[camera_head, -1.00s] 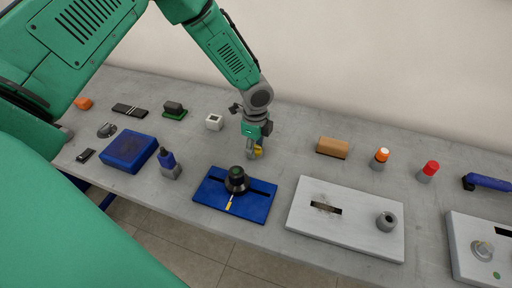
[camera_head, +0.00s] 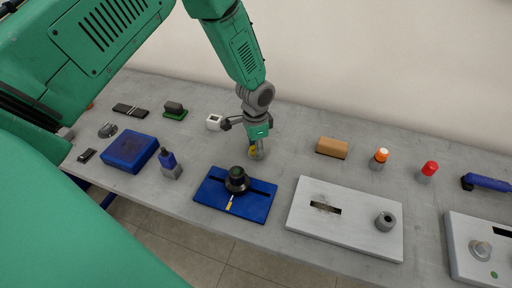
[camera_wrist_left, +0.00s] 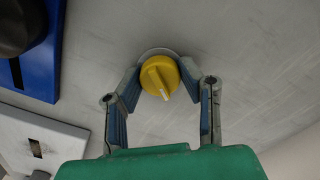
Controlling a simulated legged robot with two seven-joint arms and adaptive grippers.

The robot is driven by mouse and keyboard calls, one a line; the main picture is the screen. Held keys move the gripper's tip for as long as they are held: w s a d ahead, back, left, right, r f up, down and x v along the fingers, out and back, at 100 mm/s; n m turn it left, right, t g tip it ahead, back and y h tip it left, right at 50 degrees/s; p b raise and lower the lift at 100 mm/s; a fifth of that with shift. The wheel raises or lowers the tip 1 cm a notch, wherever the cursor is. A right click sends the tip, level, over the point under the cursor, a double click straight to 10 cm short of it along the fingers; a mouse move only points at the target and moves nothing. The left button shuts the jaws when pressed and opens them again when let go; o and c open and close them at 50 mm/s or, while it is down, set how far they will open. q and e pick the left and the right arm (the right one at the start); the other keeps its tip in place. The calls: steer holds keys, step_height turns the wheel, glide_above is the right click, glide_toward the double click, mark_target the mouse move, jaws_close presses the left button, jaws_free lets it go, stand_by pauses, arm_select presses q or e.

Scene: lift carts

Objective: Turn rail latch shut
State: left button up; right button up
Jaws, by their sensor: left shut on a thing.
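A round yellow knob (camera_wrist_left: 160,76) with a raised grip bar and a pale mark sits on a light round base on the grey table. My left gripper (camera_wrist_left: 158,84) is around it, one finger on each side, shut on the knob. In the head view the left gripper (camera_head: 257,152) points down at the table behind the blue plate and mostly hides the yellow knob (camera_head: 252,150). A blue plate (camera_head: 262,206) bears a slot, a black round knob (camera_head: 236,180) and a yellow pointer. I cannot tell which knob is the rail latch. My right gripper is not in view.
A white slotted plate (camera_head: 350,236) with a grey socket stands right of the blue plate. A white cube (camera_head: 215,122) is left of my gripper.

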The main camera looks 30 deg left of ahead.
arm_select(q)
steer(key=n, duration=0.3)
steer(key=shift+w+r+n, duration=0.1)
steer(key=shift+w+n, duration=0.05)
steer(key=shift+n, duration=2.05)
steer(key=o, duration=1.1)
step_height(320, 180, up, 12)
steer(key=shift+f, duration=0.15)
